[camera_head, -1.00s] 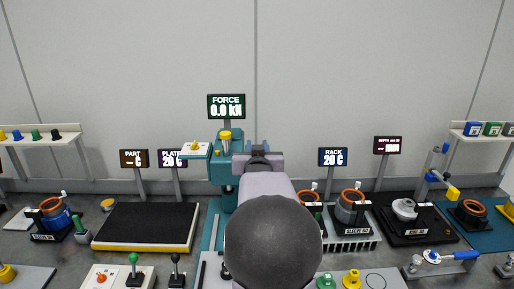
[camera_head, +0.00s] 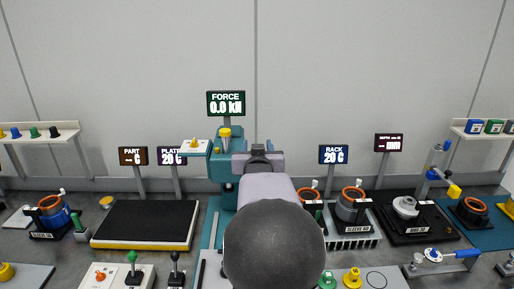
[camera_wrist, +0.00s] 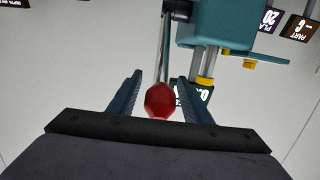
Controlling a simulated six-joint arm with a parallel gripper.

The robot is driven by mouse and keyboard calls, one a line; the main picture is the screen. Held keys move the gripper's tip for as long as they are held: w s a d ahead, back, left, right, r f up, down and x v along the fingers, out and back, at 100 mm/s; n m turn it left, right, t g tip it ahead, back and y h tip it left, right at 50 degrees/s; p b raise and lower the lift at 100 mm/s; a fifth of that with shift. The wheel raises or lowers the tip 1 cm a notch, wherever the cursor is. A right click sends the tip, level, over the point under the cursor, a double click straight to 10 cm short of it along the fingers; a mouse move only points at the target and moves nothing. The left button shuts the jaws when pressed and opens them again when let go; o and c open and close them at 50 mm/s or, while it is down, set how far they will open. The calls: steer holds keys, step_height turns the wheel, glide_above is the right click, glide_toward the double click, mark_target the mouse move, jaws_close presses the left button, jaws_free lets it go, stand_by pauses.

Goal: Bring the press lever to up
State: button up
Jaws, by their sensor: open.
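The press (camera_head: 228,170) is a teal machine at the middle of the bench, largely behind my arm in the head view. In the wrist view its teal body (camera_wrist: 215,25) shows at the top. Its lever (camera_wrist: 165,45) is a thin grey rod ending in a red knob (camera_wrist: 160,101). My gripper (camera_wrist: 159,76) is open, with one dark jaw on each side of the knob. The knob sits between the jaws with a visible gap on both sides. In the head view my arm hides the jaws and the lever.
The force display (camera_head: 226,103) above the press reads 0.0 kN. A black plate (camera_head: 147,221) lies left of the press. A rack (camera_head: 352,240) with orange-rimmed sleeves stands right of it. A control box with a green-knobbed stick (camera_head: 133,272) is at front left.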

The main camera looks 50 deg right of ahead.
steer(key=f+b+v, duration=0.1)
steer(key=b+v, duration=0.1)
steer(key=v, duration=0.4)
steer(key=shift+r+b, duration=0.3)
steer(key=shift+r, duration=0.15)
steer(key=shift+s+a, duration=0.15)
steer(key=shift+c, duration=0.7)
steer(key=c, duration=1)
steer(key=shift+w+r+n+t+h+b, duration=0.2)
steer(key=shift+r+n+t+h+b, duration=0.5)
steer(key=shift+n+b, duration=0.25)
steer(key=shift+o, duration=0.2)
steer(key=shift+a+f+n+h+b, duration=0.2)
steer(key=shift+n+h+b, duration=0.15)
steer(key=shift+h+b, duration=0.45)
steer(key=a+f+n+b, duration=0.1)
steer(key=b, duration=0.1)
steer(key=f+n+t+h+b, duration=0.1)
steer(key=b, duration=0.1)
steer(key=s+a+f+n+h+b, duration=0.1)
steer(key=b, duration=0.1)
steer(key=shift+a+f+t, duration=0.3)
steer(key=shift+f, duration=0.05)
jaws_close()
steer(key=s+a+f+n+h+b, duration=0.5)
steer(key=f+n+b, duration=0.3)
steer(key=f, duration=0.3)
steer(key=shift+a+h+b, duration=0.6)
steer(key=shift+a+b, duration=0.05)
steer(key=shift+a, duration=0.25)
